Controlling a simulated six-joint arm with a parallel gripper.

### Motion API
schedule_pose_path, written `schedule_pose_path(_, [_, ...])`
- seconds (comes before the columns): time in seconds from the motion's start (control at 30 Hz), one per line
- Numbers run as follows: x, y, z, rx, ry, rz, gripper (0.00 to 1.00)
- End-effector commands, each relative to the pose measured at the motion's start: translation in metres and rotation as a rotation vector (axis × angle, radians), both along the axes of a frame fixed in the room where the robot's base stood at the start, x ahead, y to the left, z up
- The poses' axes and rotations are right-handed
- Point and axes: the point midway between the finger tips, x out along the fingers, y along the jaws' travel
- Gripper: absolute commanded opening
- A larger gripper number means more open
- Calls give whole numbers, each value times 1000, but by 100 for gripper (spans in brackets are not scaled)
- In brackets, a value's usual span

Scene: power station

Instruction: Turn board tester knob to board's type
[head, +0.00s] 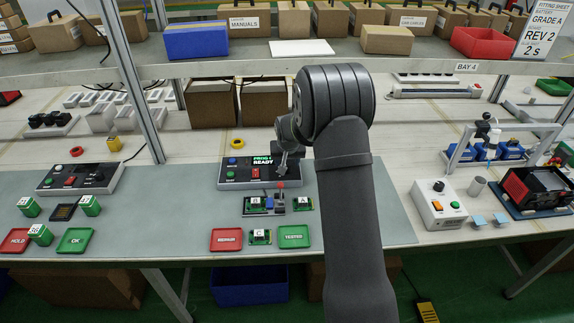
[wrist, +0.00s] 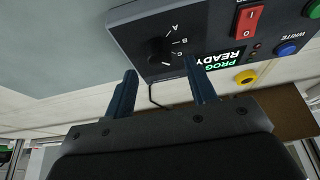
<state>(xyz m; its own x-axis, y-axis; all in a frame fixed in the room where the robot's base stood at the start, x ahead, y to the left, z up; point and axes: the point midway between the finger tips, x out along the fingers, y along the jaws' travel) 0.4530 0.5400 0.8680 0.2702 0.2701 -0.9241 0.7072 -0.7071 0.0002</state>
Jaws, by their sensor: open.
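The dark control box (head: 245,173) stands mid-bench; its green display reads "PROG READY". In the wrist view the box (wrist: 130,22) shows a black knob (wrist: 158,48) beside the letters A, B and C. I cannot tell which letter the knob points at. My gripper (wrist: 159,68) is open and empty, its two fingers apart near the knob. In the head view my gripper (head: 284,163) is over the right part of the box and hides the knob. Green boards with white labels lie in front: left (head: 254,203), right (head: 303,204) and front (head: 261,237). Their letters are too small to read.
A grey fixture (head: 270,211) with a red-tipped lever stands before the box. A red tray (head: 226,240) and a green tray (head: 294,237) flank the front board. Another control box (head: 80,179) is left, a white box (head: 437,205) right. A shelf (head: 230,66) spans above.

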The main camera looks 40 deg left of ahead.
Motion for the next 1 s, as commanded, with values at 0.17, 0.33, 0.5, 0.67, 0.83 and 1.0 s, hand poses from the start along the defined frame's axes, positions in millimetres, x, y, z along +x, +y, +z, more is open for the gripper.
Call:
schedule_pose_path(0.17, [6,6,-21,0,0,0,51])
schedule_pose_path(0.33, [9,9,-29,0,0,0,51])
schedule_pose_path(0.5, [9,9,-30,1,-1,0,51])
schedule_pose_path(0.67, [9,9,-30,1,-1,0,43])
schedule_pose_path(0.83, [9,9,-30,1,-1,0,10])
schedule_pose_path(1.0, [9,9,-30,1,0,4,7])
